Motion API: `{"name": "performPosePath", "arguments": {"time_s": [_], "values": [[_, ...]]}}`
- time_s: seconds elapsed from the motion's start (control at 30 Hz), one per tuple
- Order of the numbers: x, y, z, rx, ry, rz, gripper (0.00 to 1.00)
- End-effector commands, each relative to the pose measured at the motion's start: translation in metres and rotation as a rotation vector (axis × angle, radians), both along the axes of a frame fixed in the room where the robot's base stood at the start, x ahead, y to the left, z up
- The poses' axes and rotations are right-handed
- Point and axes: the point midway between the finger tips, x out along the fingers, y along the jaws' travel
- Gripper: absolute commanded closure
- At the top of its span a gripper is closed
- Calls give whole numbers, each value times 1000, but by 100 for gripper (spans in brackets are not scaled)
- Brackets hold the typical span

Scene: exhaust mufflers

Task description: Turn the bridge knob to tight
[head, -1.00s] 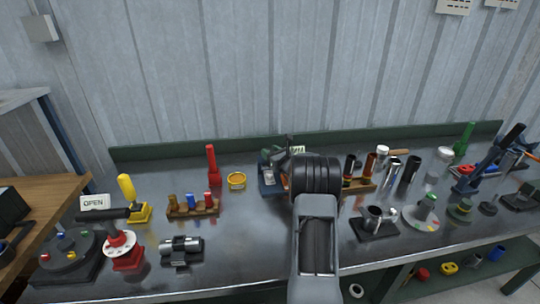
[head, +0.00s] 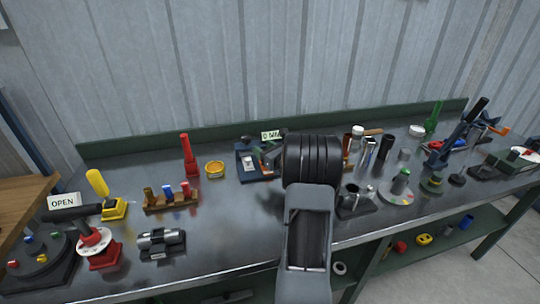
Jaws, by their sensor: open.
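My arm reaches forward over the bench in the middle of the head view, and its dark ribbed joint hides my gripper. No knob carries a readable "tight" mark, so I cannot tell which is the bridge knob. A round pale dial with a green knob (head: 401,182) stands right of my arm. A red-based unit with a white dial (head: 97,243) and a black bar handle stands at the left. A green box with a white dial (head: 524,155) is at the far right.
The metal bench (head: 230,225) is clear just left of my arm. An OPEN sign (head: 62,202), a yellow-handled lever (head: 97,182), a red lever (head: 189,155) and a small rack (head: 171,202) stand left. Tubes (head: 368,153) crowd the right.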

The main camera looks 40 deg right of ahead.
Motion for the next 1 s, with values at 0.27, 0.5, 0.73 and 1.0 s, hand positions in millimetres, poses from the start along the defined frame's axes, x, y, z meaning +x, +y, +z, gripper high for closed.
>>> {"name": "performPosePath", "arguments": {"time_s": [0.27, 0.5, 0.73, 1.0], "values": [[-32, 0, 0, -1, -1, 1, 45], [-38, 0, 0, 0, 0, 0, 45], [-37, 0, 0, 0, 0, 1, 45], [-37, 0, 0, -5, 0, 1, 45]]}}
